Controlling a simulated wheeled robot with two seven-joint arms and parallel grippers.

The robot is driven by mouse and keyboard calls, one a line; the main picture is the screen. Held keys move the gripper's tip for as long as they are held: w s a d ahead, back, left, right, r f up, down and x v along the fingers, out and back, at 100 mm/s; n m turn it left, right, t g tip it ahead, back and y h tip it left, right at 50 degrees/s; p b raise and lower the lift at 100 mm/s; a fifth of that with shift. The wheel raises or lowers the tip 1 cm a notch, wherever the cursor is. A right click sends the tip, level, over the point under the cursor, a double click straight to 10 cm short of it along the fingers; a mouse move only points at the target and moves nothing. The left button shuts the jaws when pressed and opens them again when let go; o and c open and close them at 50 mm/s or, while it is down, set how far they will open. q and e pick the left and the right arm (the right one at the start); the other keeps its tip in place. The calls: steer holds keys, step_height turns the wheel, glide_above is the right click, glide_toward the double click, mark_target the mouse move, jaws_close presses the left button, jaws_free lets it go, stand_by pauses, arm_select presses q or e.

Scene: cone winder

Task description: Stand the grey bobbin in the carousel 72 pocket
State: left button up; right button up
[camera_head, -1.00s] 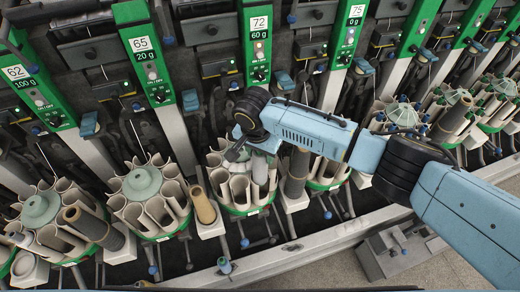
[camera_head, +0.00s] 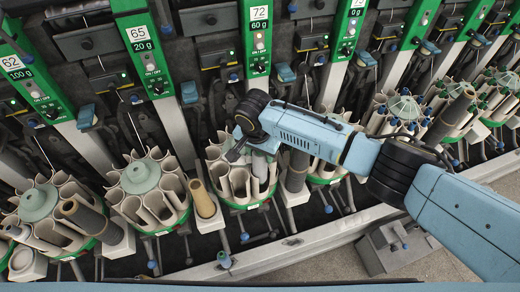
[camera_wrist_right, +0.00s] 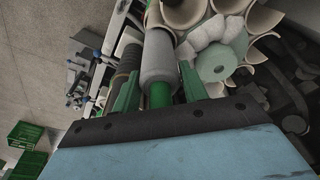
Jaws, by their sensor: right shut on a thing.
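The grey bobbin (camera_head: 260,165) is in my right gripper (camera_head: 246,148), over the carousel 72 (camera_head: 240,184) under the number 72 panel (camera_head: 258,40). In the right wrist view the grey bobbin (camera_wrist_right: 158,58) stands between the two green fingers of my right gripper (camera_wrist_right: 158,92), which are shut on it. It looks near upright, at the outer pockets on the right side of the carousel. Its lower end is hidden among the pale pocket walls, so I cannot tell how deep it sits. My left gripper is out of view.
A dark grey bobbin (camera_head: 297,171) stands close to the right of carousel 72. A tan bobbin (camera_head: 202,198) stands to its left. The carousel at number 65 (camera_head: 148,207) is further left. A rail (camera_head: 290,245) runs along the front.

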steer(key=shift+f, duration=0.8)
steer(key=shift+b, duration=0.3)
steer(key=shift+f+b, duration=1.2)
steer(key=shift+f, duration=1)
steer(key=o, duration=1)
steer(key=shift+c, duration=0.2)
steer(key=r, duration=0.4)
steer(key=s+r+p, duration=0.1)
steer(key=r, duration=0.4)
steer(key=a+r, duration=0.1)
steer(key=r, duration=0.3)
steer(key=shift+s+r+p, duration=0.15)
steer(key=shift+s+p, duration=0.2)
steer(key=shift+p, duration=0.05)
